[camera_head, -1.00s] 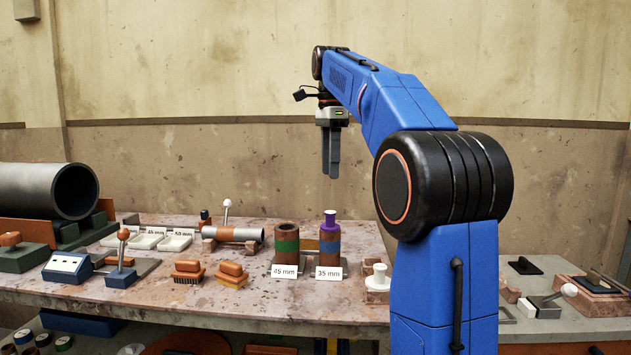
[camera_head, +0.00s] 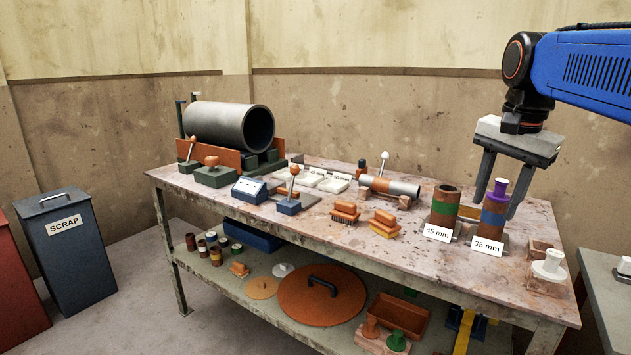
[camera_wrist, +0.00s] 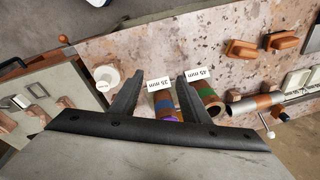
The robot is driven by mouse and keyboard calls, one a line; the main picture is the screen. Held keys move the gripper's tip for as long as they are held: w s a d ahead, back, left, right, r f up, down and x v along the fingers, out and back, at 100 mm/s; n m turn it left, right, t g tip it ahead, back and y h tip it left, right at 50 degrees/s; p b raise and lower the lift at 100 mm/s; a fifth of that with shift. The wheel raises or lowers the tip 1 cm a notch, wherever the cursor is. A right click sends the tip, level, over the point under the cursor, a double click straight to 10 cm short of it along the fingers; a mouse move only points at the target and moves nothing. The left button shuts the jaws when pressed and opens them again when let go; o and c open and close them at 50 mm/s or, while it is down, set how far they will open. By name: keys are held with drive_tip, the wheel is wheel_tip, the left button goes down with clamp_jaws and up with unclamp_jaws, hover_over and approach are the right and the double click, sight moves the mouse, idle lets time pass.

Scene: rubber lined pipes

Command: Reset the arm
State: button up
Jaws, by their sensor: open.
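My gripper (camera_head: 497,190) is open and empty, with its two dark fingers pointing down at the right of the camera_head view. It appears close to the 35 mm stand (camera_head: 493,217), a brown cylinder with a blue band and a purple plug (camera_head: 498,190) on top. One finger passes behind that stand. The 45 mm stand (camera_head: 444,206), brown with a green band, is just left of it. In the wrist view the fingers (camera_wrist: 155,92) spread apart with the 35 mm label (camera_wrist: 157,87) and purple plug (camera_wrist: 170,119) showing between them.
The worktable (camera_head: 350,228) also holds a large black pipe (camera_head: 215,122), a small pipe (camera_head: 391,187), brushes (camera_head: 346,211) and a white spool (camera_head: 549,262). A scrap bin (camera_head: 66,245) stands at the left. The lower shelf carries an orange disc (camera_head: 322,293) and trays.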

drive_tip(key=s+a+f+n+t, duration=0.1)
drive_tip(key=s+a+f+n, duration=0.1)
drive_tip(key=s+f, duration=0.3)
drive_tip(key=s+a+f+n, duration=0.2)
drive_tip(key=s+f+n, duration=0.3)
drive_tip(key=f, duration=0.6)
drive_tip(key=s+a+f+n+t, duration=0.1)
drive_tip(key=s+a+f+n, duration=0.1)
drive_tip(key=s+f+n, duration=0.2)
drive_tip(key=s+f, duration=0.3)
drive_tip(key=f, duration=0.1)
drive_tip(key=shift+s+f+t, duration=0.15)
drive_tip(key=shift+s+t, duration=0.05)
drive_tip(key=shift+t, duration=0.1)
